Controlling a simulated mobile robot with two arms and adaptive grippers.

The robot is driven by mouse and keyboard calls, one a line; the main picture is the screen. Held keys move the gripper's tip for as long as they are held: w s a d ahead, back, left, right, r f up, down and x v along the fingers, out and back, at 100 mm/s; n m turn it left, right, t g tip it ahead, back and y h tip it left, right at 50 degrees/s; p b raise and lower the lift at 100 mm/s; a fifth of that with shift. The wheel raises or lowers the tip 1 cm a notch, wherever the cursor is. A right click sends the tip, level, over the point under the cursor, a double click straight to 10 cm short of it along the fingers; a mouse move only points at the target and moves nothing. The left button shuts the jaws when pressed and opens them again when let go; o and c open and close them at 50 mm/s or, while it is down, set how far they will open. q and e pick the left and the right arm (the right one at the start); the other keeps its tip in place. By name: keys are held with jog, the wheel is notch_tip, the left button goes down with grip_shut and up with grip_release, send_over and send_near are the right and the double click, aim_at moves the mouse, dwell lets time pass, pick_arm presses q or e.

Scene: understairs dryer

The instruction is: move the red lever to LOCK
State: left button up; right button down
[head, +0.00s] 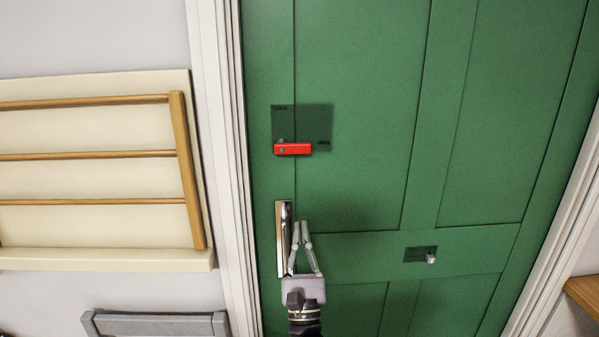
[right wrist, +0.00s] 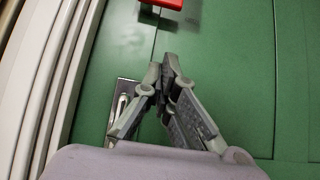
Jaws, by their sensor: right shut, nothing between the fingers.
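The red lever (head: 293,149) is on a dark green plate (head: 300,118) on the green door. It lies level and points right, toward a small mark that seems to read OPEN. The word LOCK is at the plate's top left, above the lever's pivot. In the right wrist view the red lever (right wrist: 168,3) shows at the top edge, partly cut off. My right gripper (head: 302,226) is shut and empty, below the lever and apart from it, in front of the door near the handle plate. It also shows in the right wrist view (right wrist: 166,75). My left gripper is not in view.
A metal handle plate (head: 283,238) is just left of my right gripper. A small latch (head: 428,257) is lower right on the door (head: 360,150). A wooden drying rack (head: 186,160) hangs on the left wall, with a grey rail (head: 155,325) below. The door between gripper and lever is clear.

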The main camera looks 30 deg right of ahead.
aim_at(293, 146)
jog(key=shift+r, duration=0.1)
jog(key=p+x, duration=0.4)
jog(key=x, duration=0.6)
jog(key=shift+r+p, duration=0.3)
jog(key=shift+p, duration=0.1)
notch_tip(293, 146, up, 2)
jog(key=shift+r+p, duration=0.1)
jog(key=shift+p, duration=0.75)
jog(key=shift+s+r+p, duration=0.1)
jog(key=shift+r+p, duration=0.25)
jog(key=shift+r, duration=0.25)
